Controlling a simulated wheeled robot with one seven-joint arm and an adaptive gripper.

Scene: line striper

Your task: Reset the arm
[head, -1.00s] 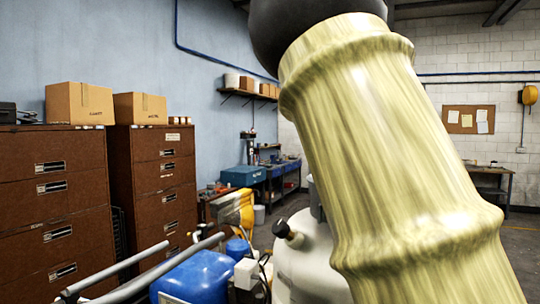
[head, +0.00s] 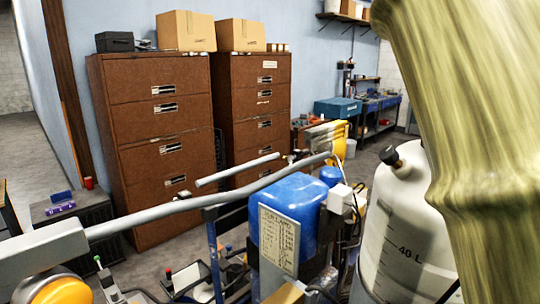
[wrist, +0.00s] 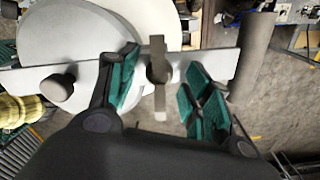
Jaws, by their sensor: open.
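My gripper (wrist: 160,88) is open in the wrist view, its two teal-padded fingers spread apart. A small pale upright lever-like part (wrist: 158,62) shows between the fingers, apart from both pads in the picture; its depth is unclear. Behind it runs a flat light-grey bar or plate (wrist: 28,82) with a dark round knob (wrist: 58,87). In the head view my yellow-green sleeved arm fills the right side, and my gripper is out of that frame. The line striper shows a blue cover (head: 290,205), a white 40 L tank (head: 405,225) and grey handlebars (head: 165,215).
The striper's white tank, partly behind my arm, and its handlebars crowd the foreground. Brown filing cabinets (head: 165,170) with cardboard boxes (head: 186,31) stand along the blue wall. A dark crate (head: 75,215) stands at left. Bare floor (head: 40,160) shows at far left.

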